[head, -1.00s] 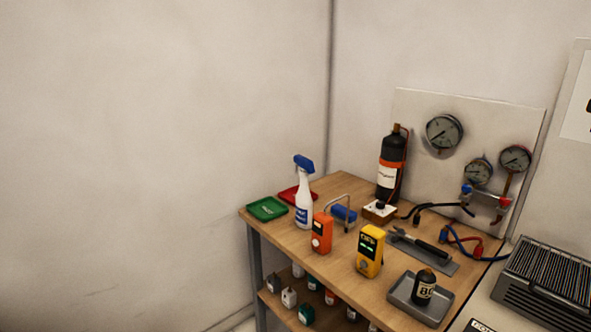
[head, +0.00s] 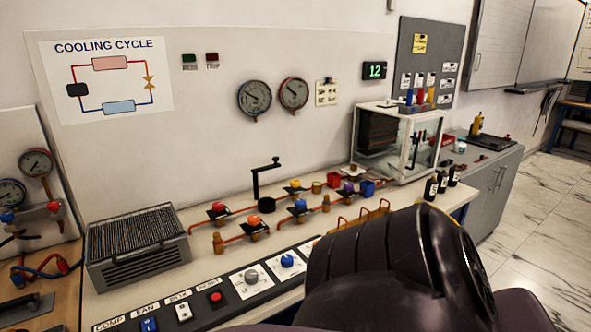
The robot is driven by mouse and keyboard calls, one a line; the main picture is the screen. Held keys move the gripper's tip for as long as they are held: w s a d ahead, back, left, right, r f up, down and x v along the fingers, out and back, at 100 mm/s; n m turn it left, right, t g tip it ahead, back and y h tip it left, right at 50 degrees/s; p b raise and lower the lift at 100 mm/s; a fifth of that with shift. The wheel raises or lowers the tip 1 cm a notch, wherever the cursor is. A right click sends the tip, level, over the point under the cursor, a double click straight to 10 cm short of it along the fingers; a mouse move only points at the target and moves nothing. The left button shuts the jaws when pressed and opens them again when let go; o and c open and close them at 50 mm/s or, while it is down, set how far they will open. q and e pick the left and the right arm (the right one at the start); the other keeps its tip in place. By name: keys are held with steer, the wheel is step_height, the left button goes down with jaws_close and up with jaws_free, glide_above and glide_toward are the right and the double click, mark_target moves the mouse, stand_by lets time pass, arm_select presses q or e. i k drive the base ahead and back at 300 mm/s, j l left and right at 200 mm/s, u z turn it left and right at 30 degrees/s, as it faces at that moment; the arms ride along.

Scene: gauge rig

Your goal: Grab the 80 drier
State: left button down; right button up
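The drier marked 80 is not visible in the head view now. Three small black bottles with pale labels, the nearest one (head: 430,188) among them, stand in a row near the bench's right end. Their labels are too small to read. Neither gripper shows. A large dark link of my own arm fills the lower right and hides part of the bench front.
The rig bench carries a finned grey unit (head: 145,247), copper pipes with coloured valves, a black crank (head: 265,180), a switch panel (head: 215,303) and a glass-walled box (head: 425,150). A wooden bench (head: 62,300) edges in at left. Open marble floor (head: 545,225) lies right.

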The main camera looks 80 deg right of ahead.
mark_target(442, 179)
steer(key=z, duration=3.45)
steer(key=i+l+u, duration=0.1)
steer(key=u, duration=0.5)
steer(key=i+l+u, duration=0.25)
steer(key=l, duration=0.15)
steer(key=i+l+u, duration=0.25)
steer(key=l, duration=0.15)
steer(key=i+l+u, duration=0.1)
steer(key=l, duration=0.3)
steer(key=i+l, duration=0.15)
steer(key=l, duration=0.3)
steer(key=u, duration=0.05)
